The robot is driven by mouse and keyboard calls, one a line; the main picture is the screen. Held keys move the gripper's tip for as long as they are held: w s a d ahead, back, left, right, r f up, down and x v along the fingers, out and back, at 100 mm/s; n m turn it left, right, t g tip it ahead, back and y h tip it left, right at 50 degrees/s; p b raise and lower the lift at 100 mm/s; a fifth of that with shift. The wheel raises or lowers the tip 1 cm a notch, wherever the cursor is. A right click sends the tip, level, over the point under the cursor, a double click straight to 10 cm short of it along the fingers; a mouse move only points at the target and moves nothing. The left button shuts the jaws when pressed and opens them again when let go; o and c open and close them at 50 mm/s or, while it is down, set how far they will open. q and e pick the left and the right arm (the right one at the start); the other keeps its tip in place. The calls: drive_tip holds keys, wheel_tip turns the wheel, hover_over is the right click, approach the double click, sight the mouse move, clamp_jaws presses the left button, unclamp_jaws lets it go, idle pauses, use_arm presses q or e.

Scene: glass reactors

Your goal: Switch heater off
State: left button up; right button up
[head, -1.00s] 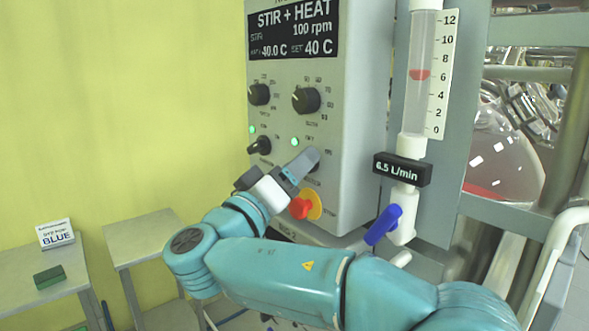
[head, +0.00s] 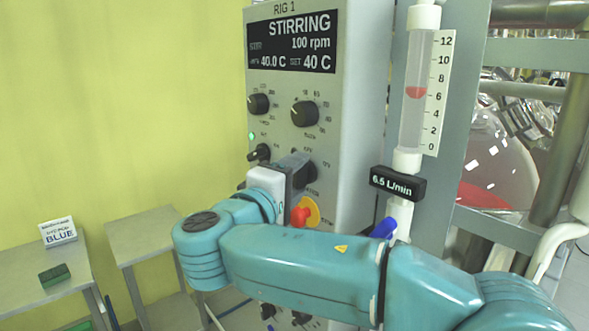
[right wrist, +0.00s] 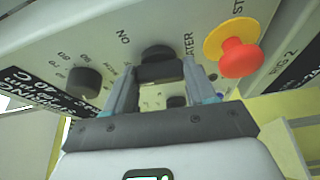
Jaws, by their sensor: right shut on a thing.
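The grey control box (head: 362,100) stands upright, with a display (head: 292,38) reading STIRRING, 100 rpm and 40.0 C, SET 40 C. In the head view my right gripper (head: 299,170) is at the lower right knob on its front and mostly hides it. In the right wrist view this black heater knob (right wrist: 158,64), labelled ON and with a partly hidden heater label, sits between the two fingers, which are shut on it. A green lamp (head: 251,135) is lit above the lower left knob (head: 260,153). No lit lamp shows above the heater knob. My left gripper is not in view.
A red stop button (head: 300,215) on a yellow disc sits just below my right gripper. A flow meter tube (head: 414,110) with a blue valve handle (head: 383,229) is to the right.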

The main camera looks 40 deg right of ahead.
drive_tip(key=shift+r+n+p, duration=0.15)
drive_tip(key=shift+n+p, duration=0.15)
drive_tip(key=shift+n, duration=0.2)
drive_tip(key=o, duration=1)
drive_tip(key=shift+o, duration=0.2)
drive_tip(key=shift+s+a, duration=0.15)
drive_tip(key=shift+a, duration=0.15)
drive_tip(key=b+v, duration=0.2)
drive_tip(key=v, duration=1.3)
drive_tip(key=shift+s+a+r+b, duration=0.2)
drive_tip(key=shift+a+r+b, duration=0.05)
drive_tip(key=shift+b, duration=0.1)
